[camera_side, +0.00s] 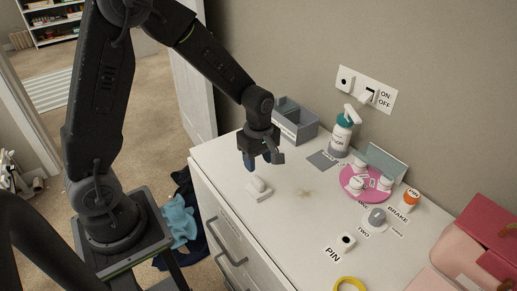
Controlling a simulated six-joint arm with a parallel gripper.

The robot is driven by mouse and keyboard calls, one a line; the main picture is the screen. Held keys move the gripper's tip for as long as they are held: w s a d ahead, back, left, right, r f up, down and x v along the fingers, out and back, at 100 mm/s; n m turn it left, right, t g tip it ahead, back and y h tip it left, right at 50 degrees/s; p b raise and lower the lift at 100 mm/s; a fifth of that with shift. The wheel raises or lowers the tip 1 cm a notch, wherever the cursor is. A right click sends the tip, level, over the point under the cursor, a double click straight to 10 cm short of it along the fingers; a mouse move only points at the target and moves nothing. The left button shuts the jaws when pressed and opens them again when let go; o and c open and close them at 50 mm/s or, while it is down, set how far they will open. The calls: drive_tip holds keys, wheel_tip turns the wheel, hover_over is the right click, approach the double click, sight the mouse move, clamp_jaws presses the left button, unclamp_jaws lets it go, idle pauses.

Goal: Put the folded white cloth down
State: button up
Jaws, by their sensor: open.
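A small folded white thing, which looks like the white cloth (259,189), lies on the white counter (290,230) near its left edge. My gripper (261,161) is above it, pointing down, with its fingers apart. I see clear space between the fingertips and the cloth, and nothing shows between the fingers.
A grey open bin (297,121) stands behind my gripper. A pump bottle (341,133), a pink round tray (365,184) with white containers, an orange-capped bottle (408,200) and a pink box (485,245) stand to the right. The front middle of the counter is mostly clear.

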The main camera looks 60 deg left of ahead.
wheel_tip(320, 180, up, 4)
wheel_tip(320, 180, up, 9)
drive_tip(key=m+t, duration=0.2)
drive_tip(key=m, duration=0.5)
hover_over(258, 179)
drive_tip(key=s+d, duration=0.2)
drive_tip(key=s, duration=0.3)
drive_tip(key=s+d+r+m+t, duration=0.1)
drive_tip(key=s+r+m+t, duration=0.2)
drive_tip(key=s+r+m, duration=0.3)
drive_tip(key=s+m, duration=0.5)
drive_tip(key=shift+d+t, duration=0.3)
drive_tip(key=shift+d, duration=0.05)
drive_tip(key=shift+o, duration=0.5)
drive_tip(key=shift+w, duration=0.1)
